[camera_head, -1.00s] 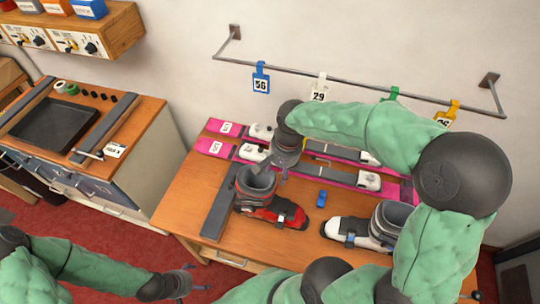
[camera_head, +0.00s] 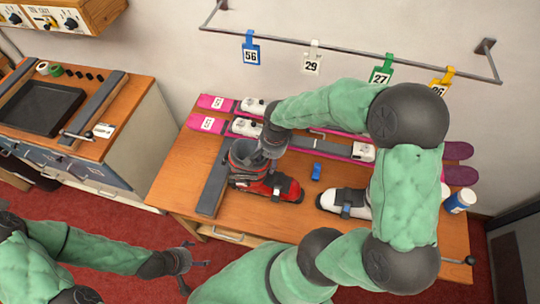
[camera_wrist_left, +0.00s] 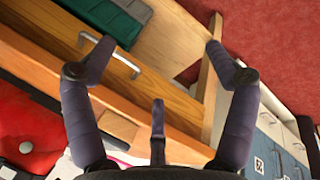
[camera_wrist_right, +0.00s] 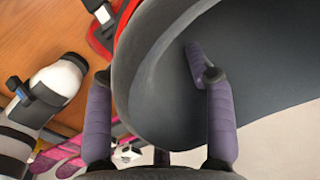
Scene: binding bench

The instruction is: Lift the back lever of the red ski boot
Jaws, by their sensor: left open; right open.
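The red ski boot (camera_head: 268,188) stands on the wooden bench, its grey cuff (camera_head: 243,156) to the left and its toe to the right. My right gripper (camera_head: 271,150) is at the cuff's right side, open. In the right wrist view the dark cuff (camera_wrist_right: 270,95) fills much of the picture. One finger of the right gripper (camera_wrist_right: 155,90) is outside the cuff's rim and the other is over its hollow; neither is clearly closed on it. The back lever cannot be made out. My left gripper (camera_head: 185,270) is open and empty, low in front of the bench.
A white ski boot (camera_head: 350,203) stands to the right, partly behind my right arm. A blue block (camera_head: 317,172) lies between the boots. A grey bar (camera_head: 212,185) lies left of the red boot. Pink skis (camera_head: 215,125) lie behind. A white bottle (camera_head: 460,201) stands at right.

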